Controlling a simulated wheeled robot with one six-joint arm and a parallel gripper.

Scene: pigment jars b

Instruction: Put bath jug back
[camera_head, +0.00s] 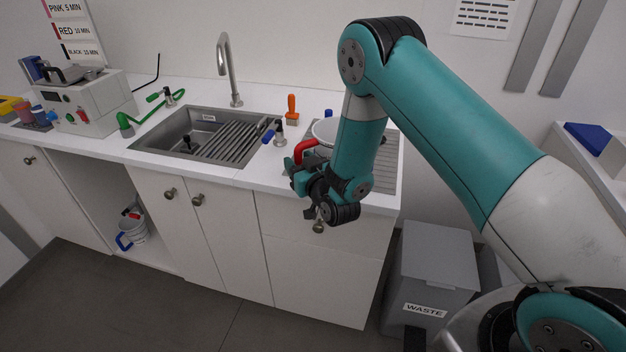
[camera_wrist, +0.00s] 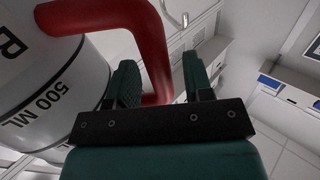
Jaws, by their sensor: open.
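A white jug (camera_head: 324,130) with a red handle (camera_head: 306,148) stands on the right of the counter, on or by the grey ribbed drainer, partly hidden behind my arm. In the wrist view the jug (camera_wrist: 62,95) fills the left side, marked "500 ML", and its red handle (camera_wrist: 152,45) shows between my fingertips in the picture. My gripper (camera_head: 298,172) is open at the handle, at the counter's front edge; it also shows in the wrist view (camera_wrist: 160,80). Contact cannot be told. Another white jug (camera_head: 134,232) with a blue handle is in the open cabinet bay.
A sink (camera_head: 205,135) with a rack and a tall tap (camera_head: 229,70) lies left of the jug. An orange-handled brush (camera_head: 292,108) and a soap pump (camera_head: 279,134) stand close by. A grey waste bin (camera_head: 434,268) stands right of the cabinets.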

